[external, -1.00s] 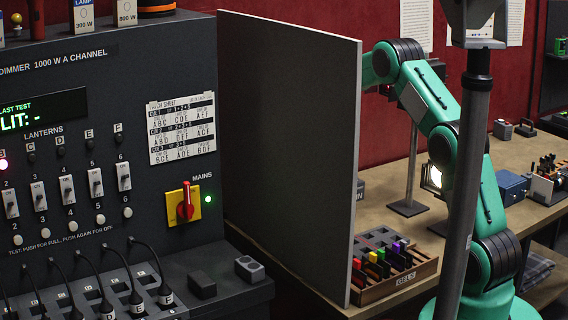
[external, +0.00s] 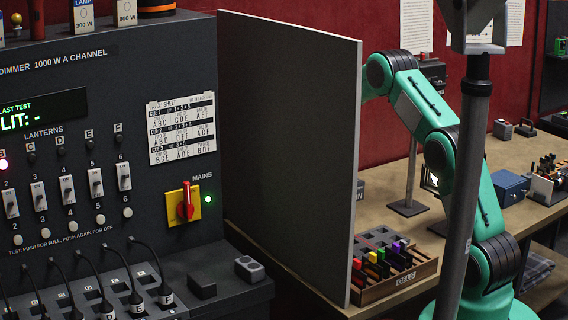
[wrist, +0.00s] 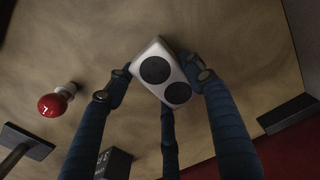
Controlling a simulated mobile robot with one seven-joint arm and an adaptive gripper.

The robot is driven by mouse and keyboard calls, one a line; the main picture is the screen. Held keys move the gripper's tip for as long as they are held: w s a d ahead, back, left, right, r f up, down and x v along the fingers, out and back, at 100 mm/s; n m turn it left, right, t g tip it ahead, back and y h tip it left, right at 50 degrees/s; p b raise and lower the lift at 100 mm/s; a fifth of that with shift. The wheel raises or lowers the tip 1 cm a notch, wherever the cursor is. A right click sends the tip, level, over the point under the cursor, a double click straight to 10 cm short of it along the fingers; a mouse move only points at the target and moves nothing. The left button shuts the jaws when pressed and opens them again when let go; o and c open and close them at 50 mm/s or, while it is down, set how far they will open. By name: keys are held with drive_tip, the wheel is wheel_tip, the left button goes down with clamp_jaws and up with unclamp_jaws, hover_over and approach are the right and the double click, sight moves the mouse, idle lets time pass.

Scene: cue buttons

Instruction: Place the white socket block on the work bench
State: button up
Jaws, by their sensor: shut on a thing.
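The white socket block (wrist: 158,68), a pale rounded box with two round black faces, shows in the wrist view between the dark blue fingers of my gripper (wrist: 163,82). The fingers are shut on its sides. The tan work bench (wrist: 215,40) lies below it; I cannot tell whether the block touches it. In the external view the bench (external: 415,235) is partly visible, but the grey upright panel hides my gripper and the block.
A red bulb (wrist: 52,105) lies left of the block in the wrist view. A dark box (wrist: 113,163) and a dark flat bar (wrist: 288,114) are near. The grey panel (external: 290,130) and gel tray (external: 400,283) stand on the bench. Bench around the block looks clear.

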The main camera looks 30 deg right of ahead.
drive_tip(key=shift+f, duration=0.2)
drive_tip(key=shift+f, duration=0.15)
drive_tip(key=o, duration=1.3)
drive_tip(key=shift+c, duration=0.2)
wheel_tip(320, 180, up, 12)
drive_tip(key=p, duration=0.1)
drive_tip(key=shift+p, duration=0.4)
drive_tip(key=shift+r, duration=0.25)
